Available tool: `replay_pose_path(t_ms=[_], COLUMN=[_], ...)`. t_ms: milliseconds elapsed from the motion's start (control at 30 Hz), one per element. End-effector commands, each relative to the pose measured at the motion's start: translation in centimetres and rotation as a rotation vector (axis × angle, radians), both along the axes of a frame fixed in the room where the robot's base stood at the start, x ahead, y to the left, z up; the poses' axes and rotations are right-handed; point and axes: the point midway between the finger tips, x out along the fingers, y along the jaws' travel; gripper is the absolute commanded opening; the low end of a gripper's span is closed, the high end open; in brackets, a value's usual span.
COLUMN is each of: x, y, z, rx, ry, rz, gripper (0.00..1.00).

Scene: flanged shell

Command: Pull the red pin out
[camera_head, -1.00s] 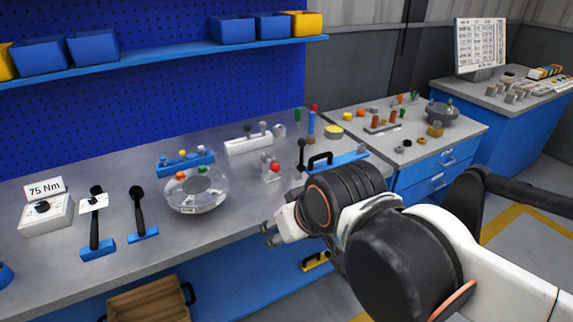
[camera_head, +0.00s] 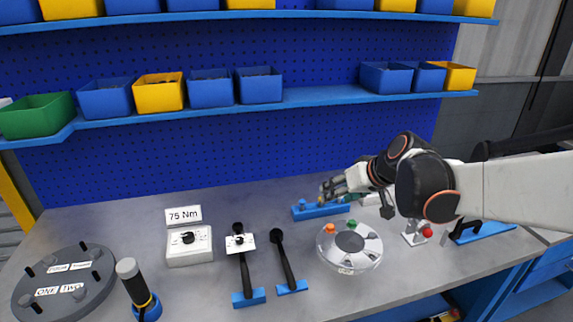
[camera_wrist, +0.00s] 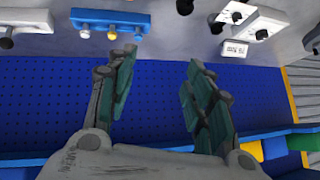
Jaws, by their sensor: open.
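A round, clear and metallic flanged shell (camera_head: 345,262) sits on the grey bench. An orange-red pin head (camera_head: 330,229) and a green one (camera_head: 352,223) stand on its top. A brighter red ball (camera_head: 427,232) tops a small metal fixture to its right; I cannot tell which of the two red items is the red pin. My gripper (camera_head: 325,190) is above and behind the shell, by the blue peg block (camera_head: 322,211). In the wrist view, its green-padded fingers (camera_wrist: 160,62) are apart with nothing between them.
The bench holds a 75 Nm box (camera_head: 188,247), two black-handled tools on blue bases (camera_head: 248,298), and a dark round plate (camera_head: 62,287) at left. A blue base with a black handle (camera_head: 483,231) is at right. Shelves with bins (camera_head: 210,88) line the back wall.

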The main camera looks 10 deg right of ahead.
Motion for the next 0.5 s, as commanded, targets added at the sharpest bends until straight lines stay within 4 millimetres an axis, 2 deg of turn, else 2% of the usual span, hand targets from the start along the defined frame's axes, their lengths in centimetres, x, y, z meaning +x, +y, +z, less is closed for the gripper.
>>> replay_pose_path(t_ms=[33,167,267,367,500], x=[0.4,0.8,0.4,-0.6,-3.4], y=[-2.2,-7.5,-12.4,-17.5,-24.4], z=[-1.1,-3.6,-5.9,-8.2,-11.2], rx=[0.016,0.065,0.11,0.151,0.195], ry=[-0.001,-0.017,-0.045,-0.089,-0.172], rz=[-0.021,-0.056,-0.086,-0.115,-0.153], gripper=[0.47,0.47,0.47,0.47,0.47])
